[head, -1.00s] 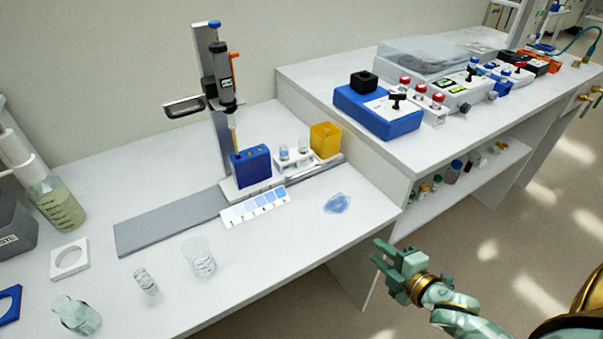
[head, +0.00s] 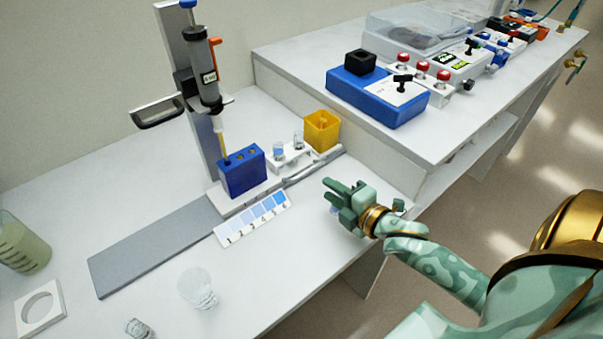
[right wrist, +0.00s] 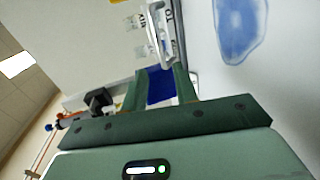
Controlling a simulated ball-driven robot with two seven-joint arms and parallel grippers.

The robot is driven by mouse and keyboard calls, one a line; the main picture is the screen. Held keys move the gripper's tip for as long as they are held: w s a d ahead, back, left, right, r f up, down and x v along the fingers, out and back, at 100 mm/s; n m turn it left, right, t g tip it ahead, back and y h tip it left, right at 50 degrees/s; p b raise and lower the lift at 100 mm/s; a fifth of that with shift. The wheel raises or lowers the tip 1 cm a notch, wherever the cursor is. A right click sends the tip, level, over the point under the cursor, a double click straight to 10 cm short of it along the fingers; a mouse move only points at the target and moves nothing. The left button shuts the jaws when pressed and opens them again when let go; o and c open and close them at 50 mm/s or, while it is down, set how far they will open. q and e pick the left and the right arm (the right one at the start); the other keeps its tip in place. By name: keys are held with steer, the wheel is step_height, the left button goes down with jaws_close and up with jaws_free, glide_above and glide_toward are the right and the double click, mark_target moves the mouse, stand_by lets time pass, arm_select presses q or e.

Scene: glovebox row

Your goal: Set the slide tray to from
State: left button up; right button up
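The slide tray (head: 218,203) is a white carriage on a long grey rail, near the rail's far right end. It carries a blue rack (head: 242,172), a white holder with small vials (head: 279,152) and a yellow box (head: 322,131). My left gripper is out of view.
A pipette stand (head: 190,100) rises behind the tray. A blue shade card (head: 252,219) lies in front. A clear beaker (head: 198,288) stands nearer. A translucent blue patch (right wrist: 240,25) lies on the bench. The raised right bench (head: 400,135) holds a blue box (head: 378,97).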

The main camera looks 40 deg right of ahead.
mark_target(304, 172)
steer(key=b+x, duration=0.1)
steer(key=x, duration=0.3)
steer(key=b+x, duration=0.2)
steer(key=x, duration=0.3)
steer(key=shift+w+f, duration=0.15)
steer(key=shift+f, duration=0.15)
steer(key=shift+w, duration=0.55)
jaws_close()
steer(key=shift+a, duration=0.15)
